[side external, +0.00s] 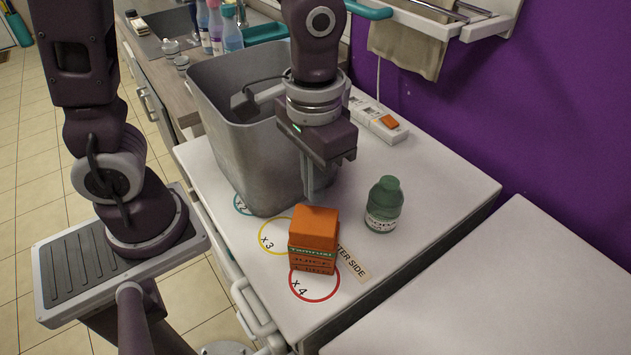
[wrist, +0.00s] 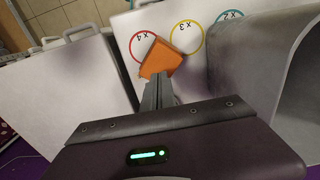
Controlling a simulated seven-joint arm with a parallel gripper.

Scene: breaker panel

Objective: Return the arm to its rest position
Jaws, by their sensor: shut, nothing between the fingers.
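My gripper (side external: 318,190) is shut and empty, pointing down above the white counter (side external: 440,185). In the side external view it hangs between the grey metal bin and the orange box. In the wrist view the shut fingers (wrist: 158,92) show in front of the orange box (wrist: 160,58). The orange box (side external: 313,238) stands on the counter, partly over the red circle marked x4 (side external: 316,293). Whether the fingertips touch anything is not clear.
A tall grey metal bin (side external: 240,150) stands close to the left of my gripper. A green bottle (side external: 384,205) stands to the right. A white power strip (side external: 375,120) with an orange switch lies near the purple wall (side external: 560,110). The counter's right part is clear.

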